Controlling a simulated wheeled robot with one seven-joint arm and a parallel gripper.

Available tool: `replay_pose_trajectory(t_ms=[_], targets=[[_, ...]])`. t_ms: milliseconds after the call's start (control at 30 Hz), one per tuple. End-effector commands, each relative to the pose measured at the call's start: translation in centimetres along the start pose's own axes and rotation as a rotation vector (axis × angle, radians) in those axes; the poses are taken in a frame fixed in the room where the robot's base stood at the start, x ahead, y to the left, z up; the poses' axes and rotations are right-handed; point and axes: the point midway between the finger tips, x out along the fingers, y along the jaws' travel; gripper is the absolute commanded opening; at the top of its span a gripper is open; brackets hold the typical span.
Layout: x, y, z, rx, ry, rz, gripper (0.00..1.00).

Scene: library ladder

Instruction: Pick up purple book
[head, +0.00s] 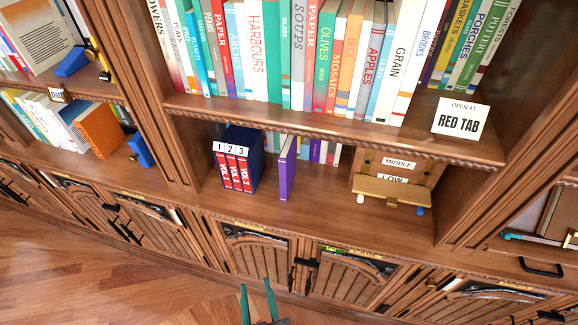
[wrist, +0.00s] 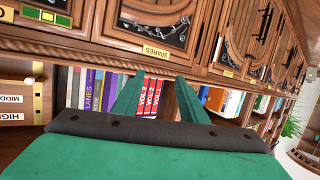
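The purple book (head: 287,168) stands upright near the front of the lower shelf, just right of the red volumes. My gripper (head: 257,288) shows at the bottom of the head view, low in front of the cabinet doors and well apart from the book. Its two green fingers are spread with nothing between them. In the wrist view my gripper (wrist: 157,95) is open, with red volumes seen beyond the gap. A purple spine (wrist: 95,90) shows left of the fingers there; I cannot tell for sure that it is the same book.
The red volumes (head: 235,160) stand left of the purple book. A wooden box (head: 398,170) marked MIDDLE and LOW stands to its right. More books stand behind. The upper shelf (head: 330,124) overhangs. Cabinet doors (head: 255,254) lie below. Bare shelf (head: 320,215) is clear in front.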

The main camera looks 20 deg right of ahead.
Motion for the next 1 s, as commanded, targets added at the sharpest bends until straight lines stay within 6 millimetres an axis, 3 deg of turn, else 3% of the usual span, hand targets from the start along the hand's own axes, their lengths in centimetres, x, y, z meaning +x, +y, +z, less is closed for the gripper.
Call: replay_pose_trajectory(t_ms=[33,200,500,733,1000], targets=[[1.6,0.3,-1.1,-0.001,0.007,0.016,0.39],[6.1,1.7,-4.2,-0.001,-0.006,0.079,0.39],[12.1,5.4,-11.3,0.033,-0.023,0.223,0.39],[14.6,8.9,-17.9,0.098,-0.028,0.350,0.39],[15.1,11.6,-23.9,0.186,-0.032,0.458,0.39]])
